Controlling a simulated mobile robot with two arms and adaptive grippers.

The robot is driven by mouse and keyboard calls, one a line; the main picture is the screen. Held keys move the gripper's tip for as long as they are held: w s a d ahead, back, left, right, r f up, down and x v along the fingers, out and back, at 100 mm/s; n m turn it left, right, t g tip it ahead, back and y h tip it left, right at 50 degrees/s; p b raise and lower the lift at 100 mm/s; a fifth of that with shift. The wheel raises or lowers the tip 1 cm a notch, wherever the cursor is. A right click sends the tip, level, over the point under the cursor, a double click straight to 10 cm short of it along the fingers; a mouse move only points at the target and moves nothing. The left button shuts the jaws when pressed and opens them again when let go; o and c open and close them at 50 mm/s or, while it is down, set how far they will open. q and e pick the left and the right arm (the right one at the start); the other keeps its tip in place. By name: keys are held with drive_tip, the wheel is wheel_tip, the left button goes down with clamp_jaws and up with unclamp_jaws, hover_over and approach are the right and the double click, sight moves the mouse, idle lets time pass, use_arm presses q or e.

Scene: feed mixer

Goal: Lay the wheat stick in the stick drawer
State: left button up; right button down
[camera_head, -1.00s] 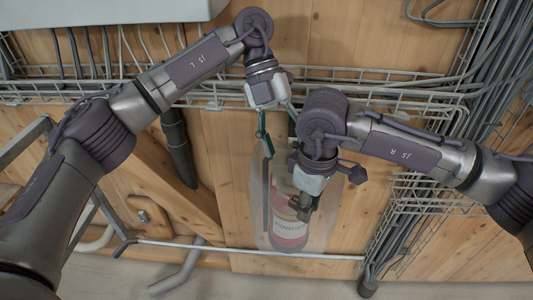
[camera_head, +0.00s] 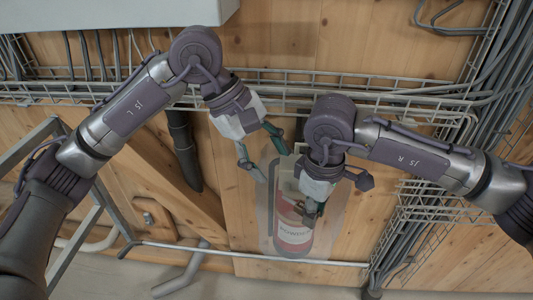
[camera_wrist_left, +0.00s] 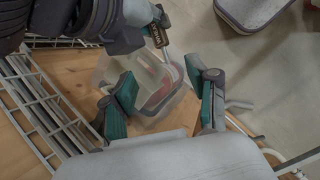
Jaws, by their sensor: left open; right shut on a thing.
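My left gripper (camera_head: 272,165) is open and empty, its two green-grey fingers spread to the left of my right gripper. Its fingers also show in the left wrist view (camera_wrist_left: 163,75). My right gripper (camera_head: 312,212) points down in front of a fire extinguisher and is shut. In the left wrist view, the right gripper (camera_wrist_left: 160,36) shows at the top. What it holds is small and largely hidden by its fingers; I cannot tell whether it is the wheat stick. I cannot make out a stick drawer in either view.
A red fire extinguisher (camera_head: 293,236) in a clear case is behind the right gripper. A wire cable tray (camera_head: 395,90) crosses the wooden wall. A metal rail (camera_head: 210,249) runs low. A grey box (camera_head: 130,10) hangs top left. A grey bin (camera_wrist_left: 252,14) is on the floor.

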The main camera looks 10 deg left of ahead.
sight(298, 202)
use_arm(q)
drive_tip(key=x, duration=1.1)
drive_tip(key=shift+d+f, duration=0.1)
drive_tip(key=shift+f, duration=0.1)
drive_tip(key=shift+c, duration=0.2)
drive_tip(key=c, duration=1.1)
use_arm(e)
drive_tip(key=c, duration=0.9)
unclamp_jaws()
drive_tip(key=shift+o, duration=0.2)
